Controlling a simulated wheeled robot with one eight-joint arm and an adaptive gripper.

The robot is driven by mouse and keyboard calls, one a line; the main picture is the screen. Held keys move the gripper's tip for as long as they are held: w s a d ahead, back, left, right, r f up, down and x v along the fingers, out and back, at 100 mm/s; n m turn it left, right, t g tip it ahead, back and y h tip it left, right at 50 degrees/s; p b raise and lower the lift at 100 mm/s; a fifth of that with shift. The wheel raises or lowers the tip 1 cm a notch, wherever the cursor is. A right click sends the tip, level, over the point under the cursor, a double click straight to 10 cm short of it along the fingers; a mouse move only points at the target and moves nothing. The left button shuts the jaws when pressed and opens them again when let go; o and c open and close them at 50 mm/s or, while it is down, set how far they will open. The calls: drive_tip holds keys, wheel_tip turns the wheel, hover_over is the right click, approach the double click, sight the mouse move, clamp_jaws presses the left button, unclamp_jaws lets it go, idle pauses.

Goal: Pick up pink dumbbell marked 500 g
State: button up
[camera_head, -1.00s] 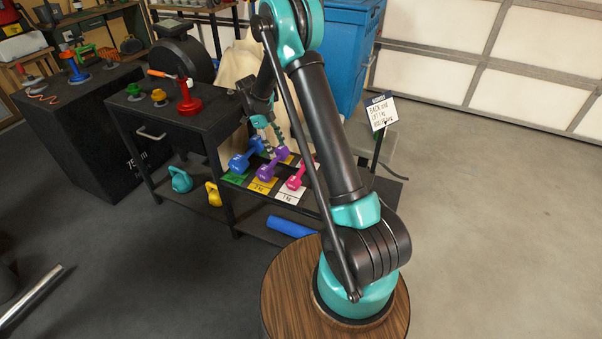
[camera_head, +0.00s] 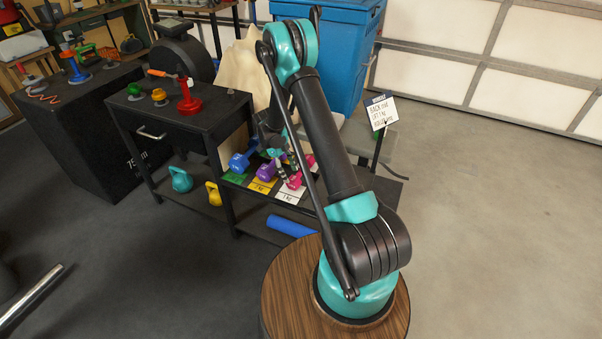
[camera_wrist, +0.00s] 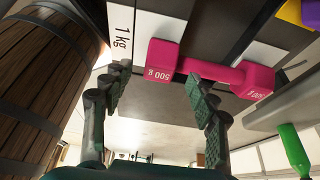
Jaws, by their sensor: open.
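The pink dumbbell (camera_head: 292,182) lies on the rack's top shelf, at the right end of the row. In the wrist view the pink dumbbell (camera_wrist: 161,60) shows "500 g" on its near head; its handle and far head extend right. My gripper (camera_wrist: 160,82) is open and empty. Its fingertips appear either side of the marked head, the right one overlapping the handle in the picture. Contact cannot be told. In the head view my gripper (camera_head: 288,167) is over the dumbbell and hides part of its handle.
A purple dumbbell (camera_head: 266,172) and a blue dumbbell (camera_head: 238,163) lie left of the pink one. A "1 kg" label (camera_wrist: 122,38) lies beside it. A wooden barrel shape (camera_wrist: 45,75) fills the wrist view's left. A sign (camera_head: 381,111) stands at the right.

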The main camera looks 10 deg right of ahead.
drive_tip(key=shift+x, duration=1.1)
drive_tip(key=shift+c, duration=0.5)
clamp_jaws()
